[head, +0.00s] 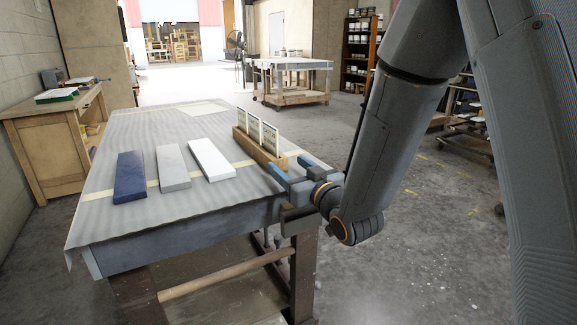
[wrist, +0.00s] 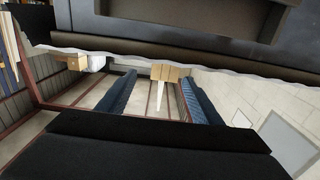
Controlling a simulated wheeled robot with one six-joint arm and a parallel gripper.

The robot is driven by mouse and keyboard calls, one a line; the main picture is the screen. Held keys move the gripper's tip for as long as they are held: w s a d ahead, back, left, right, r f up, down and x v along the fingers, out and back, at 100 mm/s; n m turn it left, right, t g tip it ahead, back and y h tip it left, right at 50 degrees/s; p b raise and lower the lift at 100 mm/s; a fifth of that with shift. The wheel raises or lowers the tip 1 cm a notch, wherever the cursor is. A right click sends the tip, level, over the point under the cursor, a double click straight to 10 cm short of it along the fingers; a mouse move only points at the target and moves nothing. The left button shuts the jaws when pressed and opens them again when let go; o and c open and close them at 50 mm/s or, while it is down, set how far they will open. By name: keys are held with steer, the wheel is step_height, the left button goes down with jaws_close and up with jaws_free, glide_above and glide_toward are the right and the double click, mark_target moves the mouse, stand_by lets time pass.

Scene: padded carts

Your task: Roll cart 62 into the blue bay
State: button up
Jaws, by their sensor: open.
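No number 62 is readable on anything. A wooden cart on casters (head: 290,82) with a pale top stands at the back middle of the head view. Nearer is a table (head: 110,258) with a grey ribbed cover; its feet are out of frame, so I cannot tell if it has wheels. No blue bay can be made out. My gripper (head: 294,168) is open at the table's right front corner, beside a wooden block with upright cards (head: 260,145). In the wrist view its blue fingers (wrist: 160,100) are apart; I cannot tell whether they touch anything.
Blue (head: 130,178), grey (head: 173,167) and white (head: 212,159) boards lie on the table. A wooden desk (head: 50,140) is at left. A fan (head: 236,42) and dark shelf (head: 362,50) stand behind. Concrete floor (head: 430,230) at right is largely clear.

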mark_target(275, 156)
steer(key=x, duration=0.7)
steer(key=shift+a, duration=0.5)
jaws_close()
